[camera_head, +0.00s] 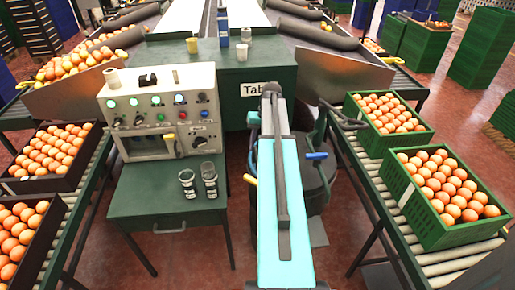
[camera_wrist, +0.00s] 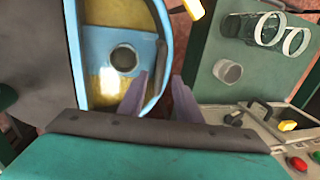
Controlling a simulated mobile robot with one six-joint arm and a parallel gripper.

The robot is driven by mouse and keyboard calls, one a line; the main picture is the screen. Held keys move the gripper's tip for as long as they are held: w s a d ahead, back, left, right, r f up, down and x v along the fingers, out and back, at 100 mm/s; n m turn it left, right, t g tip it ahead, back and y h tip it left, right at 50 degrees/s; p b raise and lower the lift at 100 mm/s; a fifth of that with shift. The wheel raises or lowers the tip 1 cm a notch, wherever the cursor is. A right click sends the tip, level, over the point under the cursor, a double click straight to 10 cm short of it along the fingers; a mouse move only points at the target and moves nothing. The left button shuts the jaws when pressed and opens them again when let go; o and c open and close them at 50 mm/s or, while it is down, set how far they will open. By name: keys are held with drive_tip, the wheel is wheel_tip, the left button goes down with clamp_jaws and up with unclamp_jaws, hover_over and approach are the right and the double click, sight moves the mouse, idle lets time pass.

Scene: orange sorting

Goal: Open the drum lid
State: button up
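In the head view, a dark round drum (camera_head: 318,183) stands behind my teal arm, which hides much of it. A blue-tipped handle shows beside it. In the wrist view, a blue-rimmed round vessel (camera_wrist: 98,12) with a yellowish inside lies below the camera, with a round grey spot or cup in it. A dark grey panel covers the left side; I cannot tell whether it is the lid. My gripper (camera_wrist: 159,76) has its two purple-grey fingers apart, over the vessel's right rim, with nothing clearly held. In the head view my gripper is hidden.
Left of my arm, a green table (camera_head: 158,200) holds two clear glasses (camera_head: 209,178) and a control panel (camera_head: 163,105). Conveyors on both sides carry crates of oranges, including a green crate (camera_head: 447,236) at right. In the wrist view, a whitish cup (camera_wrist: 227,71) stands near the glasses.

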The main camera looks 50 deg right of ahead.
drive_tip(key=shift+w+a+f, duration=0.15)
drive_tip(key=shift+f, duration=0.8)
clamp_jaws()
